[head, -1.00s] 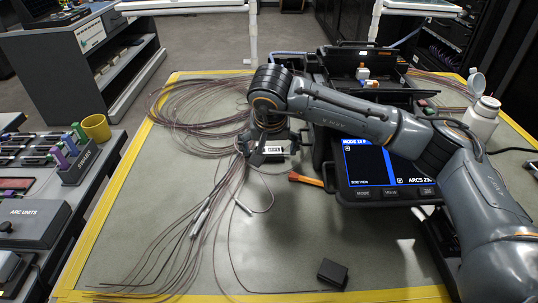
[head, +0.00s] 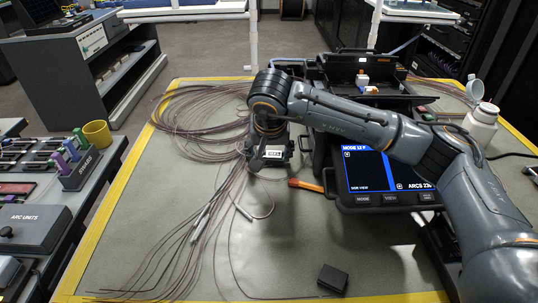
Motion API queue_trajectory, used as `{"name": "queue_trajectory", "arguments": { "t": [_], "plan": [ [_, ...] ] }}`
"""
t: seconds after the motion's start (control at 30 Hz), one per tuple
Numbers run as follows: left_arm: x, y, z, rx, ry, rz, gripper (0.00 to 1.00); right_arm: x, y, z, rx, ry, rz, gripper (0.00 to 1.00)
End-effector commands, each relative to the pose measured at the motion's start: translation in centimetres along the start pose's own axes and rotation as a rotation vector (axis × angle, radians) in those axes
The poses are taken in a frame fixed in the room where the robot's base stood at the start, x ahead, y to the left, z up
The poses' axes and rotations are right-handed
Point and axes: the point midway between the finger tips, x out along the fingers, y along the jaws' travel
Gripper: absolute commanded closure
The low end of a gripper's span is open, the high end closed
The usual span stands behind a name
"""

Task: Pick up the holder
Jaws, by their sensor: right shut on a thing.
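My right gripper (head: 267,166) is over the mat left of the splicer, at the near ends of the coiled brown cables. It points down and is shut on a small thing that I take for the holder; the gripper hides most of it. A small black block (head: 332,279) lies alone on the mat near the front edge, well apart from the gripper. My left gripper is not in view.
The splicer (head: 385,197) with its lit screen stands right of the gripper, under my right arm. An orange-handled tool (head: 308,185) lies beside it. Loose cables (head: 200,105) spread over the mat's left. A white bottle (head: 481,122) stands at right. The front middle is mostly clear.

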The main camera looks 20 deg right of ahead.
Motion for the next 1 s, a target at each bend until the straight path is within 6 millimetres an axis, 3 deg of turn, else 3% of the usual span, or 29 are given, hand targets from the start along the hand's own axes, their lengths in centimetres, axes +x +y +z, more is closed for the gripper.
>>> {"name": "queue_trajectory", "arguments": {
  "t": [0.17,0.37,0.57,0.8,1.0],
  "plan": [
    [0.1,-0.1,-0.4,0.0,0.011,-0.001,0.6,-1.1,0.1,-0.3,-0.003,-0.009,0.008,0.68],
    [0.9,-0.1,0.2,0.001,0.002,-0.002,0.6,-3.8,-0.1,-0.5,-0.004,-0.005,0.002,0.68],
    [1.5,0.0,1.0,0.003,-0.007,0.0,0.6,-8.3,-0.3,0.7,-0.005,0.0,0.0,0.68],
    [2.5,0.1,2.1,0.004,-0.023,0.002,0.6,-13.4,-0.7,4.6,-0.008,0.0,0.0,0.68],
    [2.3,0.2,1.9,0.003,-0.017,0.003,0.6,-16.0,-0.9,7.0,-0.004,0.0,0.001,0.68]
  ]
}}
